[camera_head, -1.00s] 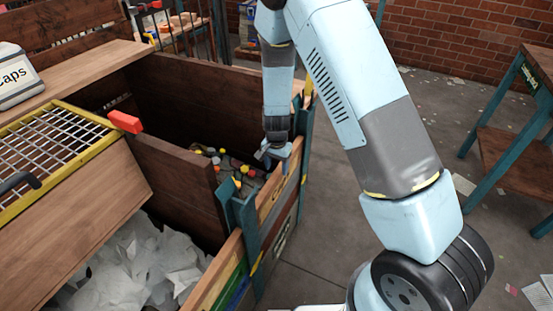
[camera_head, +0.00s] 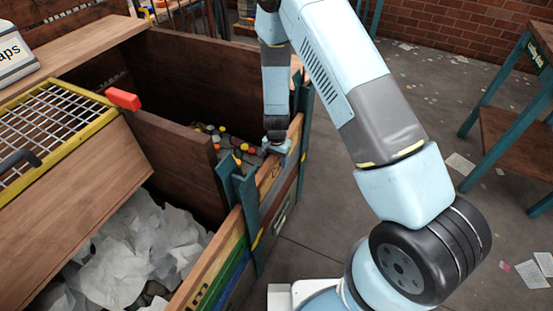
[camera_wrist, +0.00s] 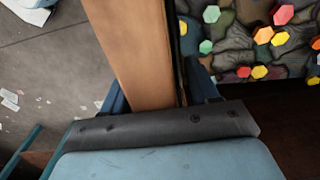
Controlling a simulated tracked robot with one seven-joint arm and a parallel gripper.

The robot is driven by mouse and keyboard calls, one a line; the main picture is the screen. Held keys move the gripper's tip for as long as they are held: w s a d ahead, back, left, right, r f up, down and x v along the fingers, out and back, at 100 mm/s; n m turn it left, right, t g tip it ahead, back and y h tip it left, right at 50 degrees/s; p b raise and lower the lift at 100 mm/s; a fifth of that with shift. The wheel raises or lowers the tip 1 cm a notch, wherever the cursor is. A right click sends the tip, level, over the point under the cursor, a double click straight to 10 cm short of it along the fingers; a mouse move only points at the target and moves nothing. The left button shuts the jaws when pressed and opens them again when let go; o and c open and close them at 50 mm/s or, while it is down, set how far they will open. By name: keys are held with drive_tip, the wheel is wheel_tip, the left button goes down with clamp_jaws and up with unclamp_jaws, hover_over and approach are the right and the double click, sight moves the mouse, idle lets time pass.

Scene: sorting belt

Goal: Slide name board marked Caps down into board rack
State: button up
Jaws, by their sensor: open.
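A wooden board (camera_head: 269,181) stands on edge along the outer side of the bin, between teal uprights of the rack (camera_head: 247,205). It has dark lettering too small to read. My gripper (camera_head: 278,147) is at the board's top edge. In the wrist view, the open fingers of my gripper (camera_wrist: 158,92) sit on either side of the wooden top edge (camera_wrist: 135,45). I cannot tell whether they touch it. The board's lower part is hidden from the wrist camera.
Bottle caps (camera_head: 225,137) lie in the bin behind the board, and crumpled white paper (camera_head: 130,250) fills the nearer bin. A wooden table (camera_head: 520,125) stands right, with open floor between.

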clamp_jaws()
idle(0.4)
drive_tip(key=c, duration=0.6)
unclamp_jaws()
clamp_jaws()
drive_tip(key=shift+r, duration=0.1)
idle(0.4)
wheel_tip(320, 180, up, 34)
idle(1.1)
